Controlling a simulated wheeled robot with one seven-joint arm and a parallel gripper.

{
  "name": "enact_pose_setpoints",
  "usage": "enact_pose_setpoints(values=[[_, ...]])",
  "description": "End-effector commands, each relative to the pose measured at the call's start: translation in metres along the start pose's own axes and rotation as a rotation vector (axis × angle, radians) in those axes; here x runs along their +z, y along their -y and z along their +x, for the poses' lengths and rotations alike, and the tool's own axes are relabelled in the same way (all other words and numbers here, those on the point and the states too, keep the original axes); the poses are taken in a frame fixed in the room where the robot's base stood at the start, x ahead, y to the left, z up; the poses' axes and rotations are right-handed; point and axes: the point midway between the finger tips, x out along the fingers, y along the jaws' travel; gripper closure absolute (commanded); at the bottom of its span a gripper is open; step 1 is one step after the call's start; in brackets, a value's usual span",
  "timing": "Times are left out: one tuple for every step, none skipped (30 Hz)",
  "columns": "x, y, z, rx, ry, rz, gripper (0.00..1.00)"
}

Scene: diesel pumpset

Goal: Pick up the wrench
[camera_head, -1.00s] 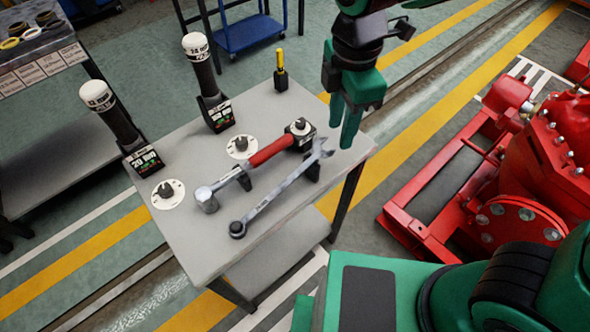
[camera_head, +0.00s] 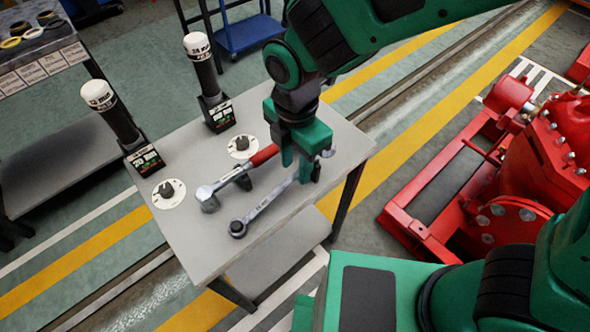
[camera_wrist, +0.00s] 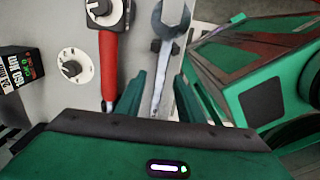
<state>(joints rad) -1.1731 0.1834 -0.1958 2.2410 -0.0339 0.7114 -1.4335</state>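The wrench (camera_head: 264,205) is a grey combination spanner with a ring end towards the front of the table and an open jaw end towards the back right. It rests propped on small dark supports. My gripper (camera_head: 301,172) is over its jaw-end half and hides part of the shaft. In the wrist view the wrench (camera_wrist: 161,72) runs between the two green fingers of my gripper (camera_wrist: 158,92), with a gap on each side. The gripper is open and empty. Whether the fingertips reach down to the shaft's height is hard to tell.
A red-handled torque tool (camera_head: 262,156) lies close beside the wrench on the grey table (camera_head: 215,250). Two black cylinders with white caps (camera_head: 204,68) stand at the left and back. Round white dials (camera_head: 168,194) sit on the tabletop. A red pumpset (camera_head: 540,150) is at right.

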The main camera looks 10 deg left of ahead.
Motion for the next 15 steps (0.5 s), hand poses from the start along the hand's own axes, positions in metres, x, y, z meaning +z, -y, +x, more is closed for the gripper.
enact_pose_setpoints(values=[[-0.001,0.001,0.009,-0.007,0.002,-0.001,0.65],[-0.001,0.001,0.014,-0.005,0.002,0.0,0.65],[-0.001,0.001,0.02,-0.006,0.003,0.0,0.65],[-0.001,0.001,0.024,-0.006,0.003,0.0,0.65],[-0.001,0.0,0.027,-0.005,0.002,0.0,0.65],[-0.001,0.0,0.031,-0.005,0.002,0.0,0.65],[-0.001,0.0,0.034,-0.004,0.001,0.0,0.65],[-0.001,0.0,0.036,-0.003,0.001,0.001,0.65],[-0.001,0.0,0.038,-0.003,0.001,0.001,0.65],[-0.001,0.0,0.039,-0.003,0.001,0.001,0.65],[-0.001,0.0,0.04,-0.002,0.001,0.001,0.65],[-0.001,0.0,0.04,-0.002,0.001,0.001,0.65],[-0.001,0.0,0.04,-0.002,0.001,0.001,0.65],[-0.001,0.0,0.04,-0.002,0.001,0.001,0.65],[-0.001,0.0,0.04,-0.002,0.001,0.001,0.65]])
